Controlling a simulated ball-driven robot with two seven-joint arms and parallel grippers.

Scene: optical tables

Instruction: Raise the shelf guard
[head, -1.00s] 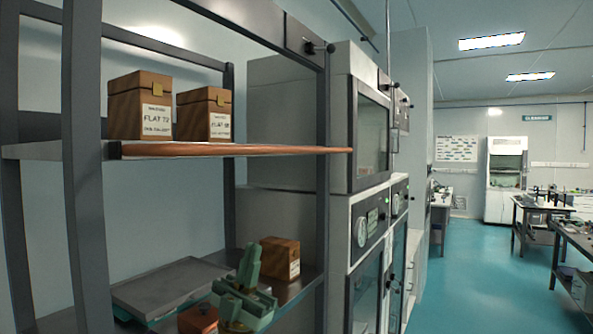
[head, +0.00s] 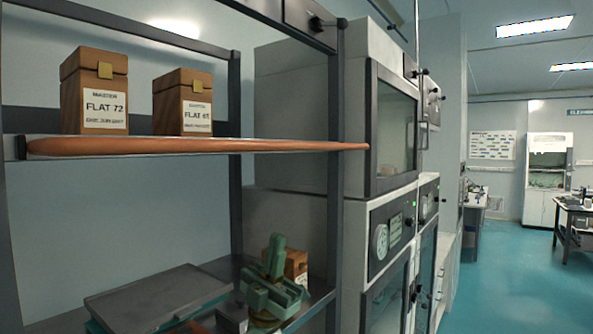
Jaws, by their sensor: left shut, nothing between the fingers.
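The shelf guard (head: 200,146) is a long orange-brown bar along the front edge of the upper shelf. It lies at the level of the shelf board, and its right end reaches past the front post. A dark bracket (head: 20,147) is at its left end. My right gripper is not in view.
Two wooden boxes, FLAT 72 (head: 95,95) and another FLAT box (head: 183,102), stand behind the guard. The lower shelf holds a grey flat case (head: 155,300), a small dark block (head: 232,312) and a wooden box (head: 295,264). Ovens (head: 395,130) stand right; open floor (head: 500,270) lies beyond.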

